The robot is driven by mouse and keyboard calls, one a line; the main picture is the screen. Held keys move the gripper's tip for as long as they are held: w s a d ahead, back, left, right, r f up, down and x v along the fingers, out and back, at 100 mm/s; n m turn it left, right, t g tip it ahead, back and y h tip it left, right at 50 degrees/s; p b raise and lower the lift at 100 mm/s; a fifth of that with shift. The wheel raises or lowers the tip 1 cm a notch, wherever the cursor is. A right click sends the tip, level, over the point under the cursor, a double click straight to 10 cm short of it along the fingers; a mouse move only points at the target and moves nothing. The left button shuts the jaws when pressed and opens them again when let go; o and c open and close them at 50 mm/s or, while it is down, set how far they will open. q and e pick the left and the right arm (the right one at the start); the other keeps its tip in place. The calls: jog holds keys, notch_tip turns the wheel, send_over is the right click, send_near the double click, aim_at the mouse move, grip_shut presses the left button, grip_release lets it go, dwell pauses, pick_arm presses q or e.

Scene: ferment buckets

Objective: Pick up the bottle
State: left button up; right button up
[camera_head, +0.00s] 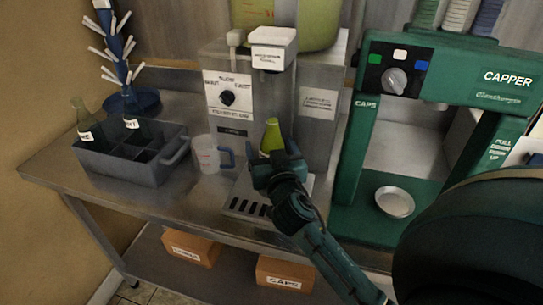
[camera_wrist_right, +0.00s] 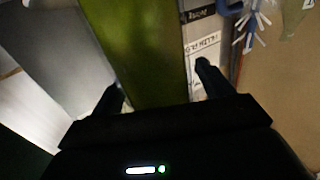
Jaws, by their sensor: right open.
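A yellow-green bottle (camera_head: 271,137) stands upright at the filler, over its slotted drip tray (camera_head: 246,208). Its lower part is hidden behind my right gripper (camera_head: 273,163) in the head view. In the right wrist view, the green bottle (camera_wrist_right: 140,50) fills the gap between the two fingers of my right gripper (camera_wrist_right: 160,85). The fingers are apart, one on each side of the bottle, and the gripper is open. I cannot tell whether either finger touches it. My left gripper is not in view.
The filler (camera_head: 318,130) rises close behind the bottle. A measuring jug (camera_head: 207,155) stands to its left, then a grey crate (camera_head: 135,172) with bottles and a blue drying rack (camera_head: 122,101). A green capper (camera_head: 347,175) stands to the right.

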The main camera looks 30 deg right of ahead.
jog(key=shift+s, duration=0.1)
jog(key=shift+c, duration=0.2)
jog(key=c, duration=1.3)
jog(key=shift+r, duration=0.1)
jog(key=shift+c, duration=0.7)
